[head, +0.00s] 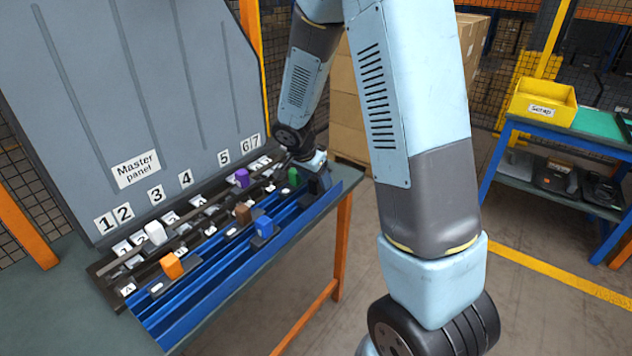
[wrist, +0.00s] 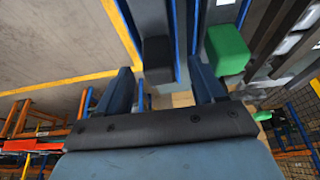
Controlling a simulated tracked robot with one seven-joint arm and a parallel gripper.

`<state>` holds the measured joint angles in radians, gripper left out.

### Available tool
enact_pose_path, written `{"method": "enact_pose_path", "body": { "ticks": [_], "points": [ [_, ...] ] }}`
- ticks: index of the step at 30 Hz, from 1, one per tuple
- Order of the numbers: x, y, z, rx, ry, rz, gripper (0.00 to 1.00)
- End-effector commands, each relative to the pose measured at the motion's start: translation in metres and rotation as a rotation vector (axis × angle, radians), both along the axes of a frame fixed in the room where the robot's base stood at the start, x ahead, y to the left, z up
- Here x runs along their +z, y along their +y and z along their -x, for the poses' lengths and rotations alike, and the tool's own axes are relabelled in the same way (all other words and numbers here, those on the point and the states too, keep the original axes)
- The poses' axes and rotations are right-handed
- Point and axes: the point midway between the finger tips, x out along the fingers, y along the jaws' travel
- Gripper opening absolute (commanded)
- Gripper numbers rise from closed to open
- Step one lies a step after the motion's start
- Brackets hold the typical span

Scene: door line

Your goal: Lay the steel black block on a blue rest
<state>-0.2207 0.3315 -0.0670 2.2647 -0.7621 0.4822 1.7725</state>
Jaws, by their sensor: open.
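The black block (head: 315,184) is at the far right end of the rail row in the head view, just below my gripper (head: 311,166). In the wrist view the black block (wrist: 158,56) shows ahead of my open gripper (wrist: 160,78), roughly in line with the gap between its two fingers. I cannot tell whether the fingers reach down beside it. Long blue rests (head: 196,296) run along the near side of the table. In the wrist view, the block is on a dark strip with blue edges.
The green block (wrist: 228,48) is close to the right finger. Blue (head: 264,226), brown (head: 243,213), purple (head: 242,177), orange (head: 172,266) and white (head: 155,233) blocks stand along the rails. The Master panel (head: 135,110) rises behind. A yellow Scrap bin (head: 541,102) stands on another table.

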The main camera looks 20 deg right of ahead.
Motion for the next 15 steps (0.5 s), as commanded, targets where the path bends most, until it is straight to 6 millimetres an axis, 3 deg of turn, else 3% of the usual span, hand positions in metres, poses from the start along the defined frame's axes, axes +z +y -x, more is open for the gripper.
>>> {"method": "enact_pose_path", "body": {
  "ticks": [15],
  "points": [
    [0.085, 0.028, 0.019, 0.001, -0.004, -0.002, 0.68]
  ]
}}
